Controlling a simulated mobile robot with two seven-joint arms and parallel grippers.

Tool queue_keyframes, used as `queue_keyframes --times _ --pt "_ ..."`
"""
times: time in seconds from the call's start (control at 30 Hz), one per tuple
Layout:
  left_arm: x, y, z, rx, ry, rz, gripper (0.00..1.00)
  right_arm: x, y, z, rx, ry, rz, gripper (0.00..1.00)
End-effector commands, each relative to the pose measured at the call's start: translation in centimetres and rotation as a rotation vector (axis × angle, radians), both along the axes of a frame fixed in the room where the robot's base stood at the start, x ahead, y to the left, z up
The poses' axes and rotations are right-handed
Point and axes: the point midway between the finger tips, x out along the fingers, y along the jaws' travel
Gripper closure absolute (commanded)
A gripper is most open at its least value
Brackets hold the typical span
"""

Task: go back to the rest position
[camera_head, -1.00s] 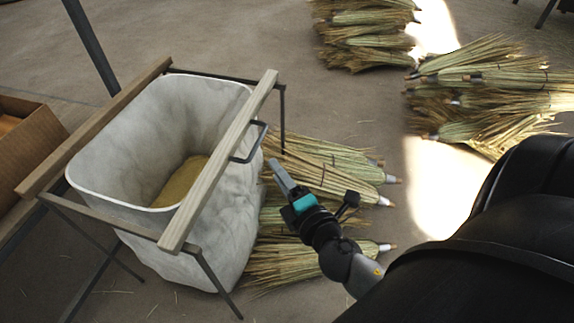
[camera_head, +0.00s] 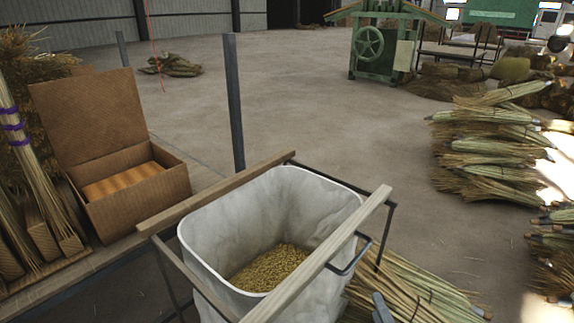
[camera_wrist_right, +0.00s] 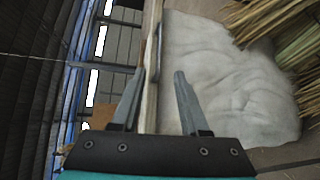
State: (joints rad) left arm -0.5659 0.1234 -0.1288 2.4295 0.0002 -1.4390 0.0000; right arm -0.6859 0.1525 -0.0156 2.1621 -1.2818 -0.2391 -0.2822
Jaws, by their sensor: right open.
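My right gripper (camera_head: 382,308) shows only as a grey fingertip at the bottom edge of the head view, right of the white fabric bin (camera_head: 270,195). In the right wrist view, my right gripper (camera_wrist_right: 160,92) is open, its two fingers apart. Nothing is gripped between them; the bin's wooden rail (camera_wrist_right: 151,60) and pale side (camera_wrist_right: 225,80) show beyond the fingers. The bin hangs in a dark metal frame with wooden rails and holds yellow grain-like material (camera_head: 270,268). My left gripper is in neither view.
Broom heads (camera_head: 410,285) lie on the floor right of the bin, with larger piles (camera_head: 490,150) farther right. An open cardboard box (camera_head: 140,200) stands at the left. A green machine (camera_head: 385,50) stands at the back. The middle floor is clear.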

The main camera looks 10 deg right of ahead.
Motion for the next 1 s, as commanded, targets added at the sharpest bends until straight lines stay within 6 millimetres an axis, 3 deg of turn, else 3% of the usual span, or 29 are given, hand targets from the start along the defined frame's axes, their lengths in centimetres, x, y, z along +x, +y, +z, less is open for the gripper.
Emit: queue_keyframes --times 0.23,0.43,0.7,0.93,1.0 --pt "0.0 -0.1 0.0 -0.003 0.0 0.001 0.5 -0.2 -2.7 0.0 0.308 0.01 -0.233 0.55" --pt "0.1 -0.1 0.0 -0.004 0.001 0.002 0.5 -2.1 -3.0 -3.0 0.737 0.138 -0.509 0.55" --pt "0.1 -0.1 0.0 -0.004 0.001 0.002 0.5 -5.9 2.3 -7.0 1.157 0.458 -0.739 0.55" --pt "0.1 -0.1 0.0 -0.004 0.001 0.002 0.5 -9.5 7.9 -7.7 1.34 0.75 -0.824 0.55" --pt "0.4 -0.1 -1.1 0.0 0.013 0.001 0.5 -9.1 7.6 -8.9 1.325 0.749 -0.836 0.55"
